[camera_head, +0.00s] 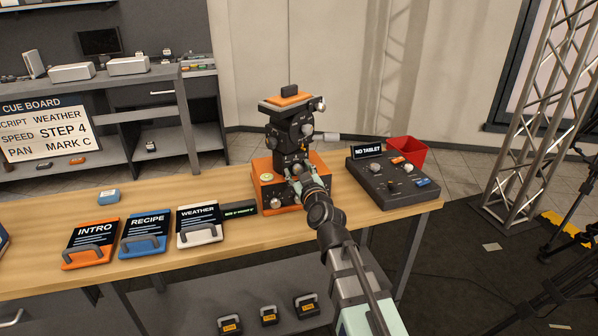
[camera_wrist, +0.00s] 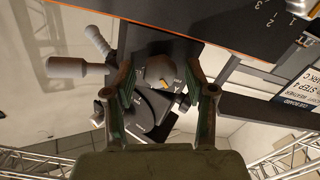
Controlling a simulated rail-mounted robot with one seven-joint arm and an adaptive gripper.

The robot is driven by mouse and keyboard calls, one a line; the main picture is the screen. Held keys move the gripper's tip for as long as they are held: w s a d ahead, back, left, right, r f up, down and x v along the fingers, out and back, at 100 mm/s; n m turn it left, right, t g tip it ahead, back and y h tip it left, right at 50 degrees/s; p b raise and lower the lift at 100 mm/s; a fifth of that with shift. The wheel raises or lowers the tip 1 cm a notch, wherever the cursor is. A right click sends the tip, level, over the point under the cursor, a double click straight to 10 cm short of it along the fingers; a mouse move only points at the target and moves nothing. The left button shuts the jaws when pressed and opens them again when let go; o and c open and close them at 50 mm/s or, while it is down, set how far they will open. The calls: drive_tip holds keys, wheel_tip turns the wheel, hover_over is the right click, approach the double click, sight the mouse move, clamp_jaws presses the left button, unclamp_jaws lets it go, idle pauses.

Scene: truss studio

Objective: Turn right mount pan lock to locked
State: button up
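A black camera mount (camera_head: 291,133) with an orange-topped plate stands upright on an orange base box (camera_head: 275,195) on the table. My gripper (camera_head: 296,181) is at the mount's lower front and hides part of it in the head view. Grey handles (camera_wrist: 68,67) stick out from the mount to the left there.
A black control box (camera_head: 395,180) with a "NO TABLET" sign and a red bin (camera_head: 408,150) are right of the mount. Cards marked INTRO (camera_head: 90,243), RECIPE (camera_head: 146,233) and WEATHER (camera_head: 199,225) lie to the left. A small dark display (camera_head: 239,210) is beside the base.

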clamp_jaws()
drive_tip(key=shift+m, duration=0.3)
drive_tip(key=m, duration=0.3)
drive_tip(key=shift+m, duration=0.3)
drive_tip(key=m, duration=0.4)
drive_tip(key=shift+w+d, duration=0.1)
drive_tip(key=m, duration=0.5)
drive_tip(key=m+p, duration=0.1)
drive_tip(key=m, duration=0.3)
drive_tip(key=shift+m, duration=0.4)
